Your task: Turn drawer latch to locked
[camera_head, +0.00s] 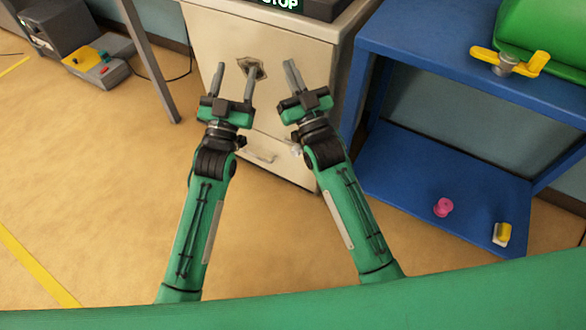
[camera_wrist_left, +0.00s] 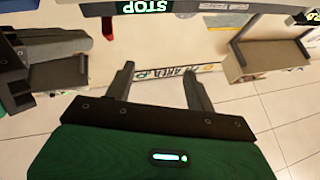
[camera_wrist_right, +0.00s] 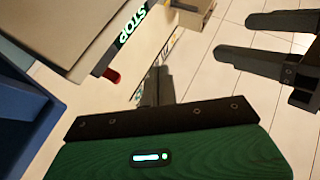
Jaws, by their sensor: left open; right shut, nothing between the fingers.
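A cream drawer cabinet (camera_head: 290,52) stands in front of me. A small diamond-shaped metal plate (camera_head: 259,71) on it looks like the latch plate; my left gripper's right finger partly covers it, so I cannot tell how the latch is turned. My left gripper (camera_head: 236,72) is open and empty, its fingers in front of the cabinet around the plate's left side. My right gripper (camera_head: 291,68) is shut and empty to the right of the plate. The left wrist view shows the left fingers (camera_wrist_left: 159,85) apart. The right wrist view shows the right fingers (camera_wrist_right: 156,86) together.
A dark box with a lit STOP sign (camera_head: 279,3) sits on the cabinet. A drawer handle (camera_head: 260,157) is low on its front. A blue shelf (camera_head: 408,45) with a yellow-handled valve (camera_head: 507,64) stands close on the right.

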